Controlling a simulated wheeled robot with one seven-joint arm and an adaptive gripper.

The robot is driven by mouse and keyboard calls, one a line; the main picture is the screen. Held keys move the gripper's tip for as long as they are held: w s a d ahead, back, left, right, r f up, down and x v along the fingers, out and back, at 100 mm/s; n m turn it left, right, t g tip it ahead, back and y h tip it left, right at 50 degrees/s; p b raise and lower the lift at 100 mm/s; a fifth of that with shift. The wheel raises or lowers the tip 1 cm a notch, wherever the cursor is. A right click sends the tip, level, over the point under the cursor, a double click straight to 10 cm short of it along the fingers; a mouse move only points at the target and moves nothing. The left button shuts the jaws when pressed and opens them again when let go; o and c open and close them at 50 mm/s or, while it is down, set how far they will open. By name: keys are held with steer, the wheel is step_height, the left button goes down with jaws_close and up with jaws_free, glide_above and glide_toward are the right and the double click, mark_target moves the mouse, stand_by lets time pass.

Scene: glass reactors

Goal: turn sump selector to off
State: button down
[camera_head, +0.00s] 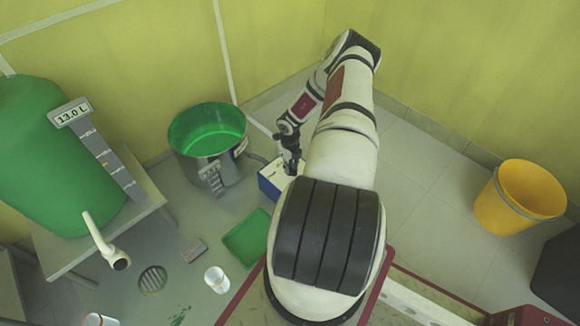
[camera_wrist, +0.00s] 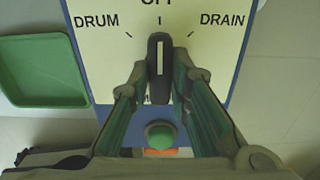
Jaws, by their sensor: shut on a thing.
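The sump selector is a black knob (camera_wrist: 159,52) on a pale panel (camera_wrist: 205,60) with blue edges. The panel is marked DRUM at left, DRAIN at right and a partly cut-off OFF at top centre. The knob's white line points straight up at the OFF tick. My gripper (camera_wrist: 160,78) has a fingertip on each side of the knob and is shut on it. In the head view, my gripper (camera_head: 291,160) is above the blue selector box (camera_head: 270,185), and the knob is hidden.
A green button (camera_wrist: 160,134) shows below the knob, between my fingers. A green tray (camera_head: 247,237) lies beside the box. A metal pot with green liquid (camera_head: 208,135), a green drum (camera_head: 55,160), a white cup (camera_head: 216,279) and a yellow bucket (camera_head: 518,200) stand around.

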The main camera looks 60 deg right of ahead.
stand_by(0.4)
steer(key=c, duration=1.5)
jaws_free()
steer(key=shift+r, duration=0.1)
step_height(320, 180, up, 12)
steer(key=shift+f, duration=0.1)
